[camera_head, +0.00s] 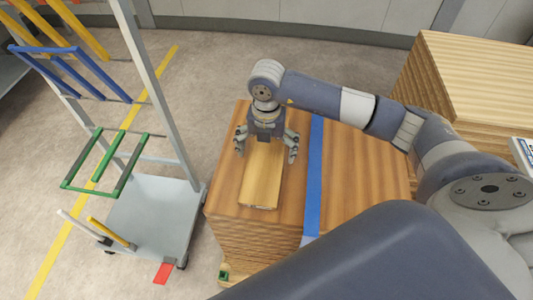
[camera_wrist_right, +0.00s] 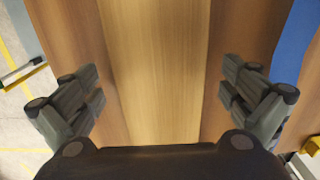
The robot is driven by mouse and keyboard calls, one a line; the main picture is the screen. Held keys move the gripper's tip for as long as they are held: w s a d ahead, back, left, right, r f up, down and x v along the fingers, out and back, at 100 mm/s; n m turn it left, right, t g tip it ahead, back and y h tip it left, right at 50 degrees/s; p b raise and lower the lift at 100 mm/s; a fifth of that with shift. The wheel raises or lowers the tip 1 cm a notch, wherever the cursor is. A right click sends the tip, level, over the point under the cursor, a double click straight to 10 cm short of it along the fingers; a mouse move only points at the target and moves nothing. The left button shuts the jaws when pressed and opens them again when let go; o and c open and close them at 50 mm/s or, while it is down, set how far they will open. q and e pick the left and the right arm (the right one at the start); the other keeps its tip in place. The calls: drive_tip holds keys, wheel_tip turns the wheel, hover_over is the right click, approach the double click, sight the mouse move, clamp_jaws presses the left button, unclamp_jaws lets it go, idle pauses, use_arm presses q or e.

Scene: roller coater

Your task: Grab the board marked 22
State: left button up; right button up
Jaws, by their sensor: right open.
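A light wooden board (camera_head: 261,185) lies flat on top of a darker wooden stack. A small label shows on its near end, too small to read, so I cannot tell the number. My right gripper (camera_head: 266,152) is above the far part of this board, pointing down, with its fingers spread to either side. In the right wrist view the board (camera_wrist_right: 158,70) runs between the two open fingers (camera_wrist_right: 160,92), with a gap on each side. Nothing is in the grip. My left gripper is not in view.
The stack (camera_head: 225,195) has a blue strip (camera_head: 314,180) across its top, right of the board. A grey wheeled rack (camera_head: 155,205) with coloured frames stands at left. Another wooden stack (camera_head: 480,75) is at the back right. Floor is open behind.

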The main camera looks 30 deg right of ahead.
drive_tip(key=c, duration=1.3)
drive_tip(key=shift+r, duration=0.15)
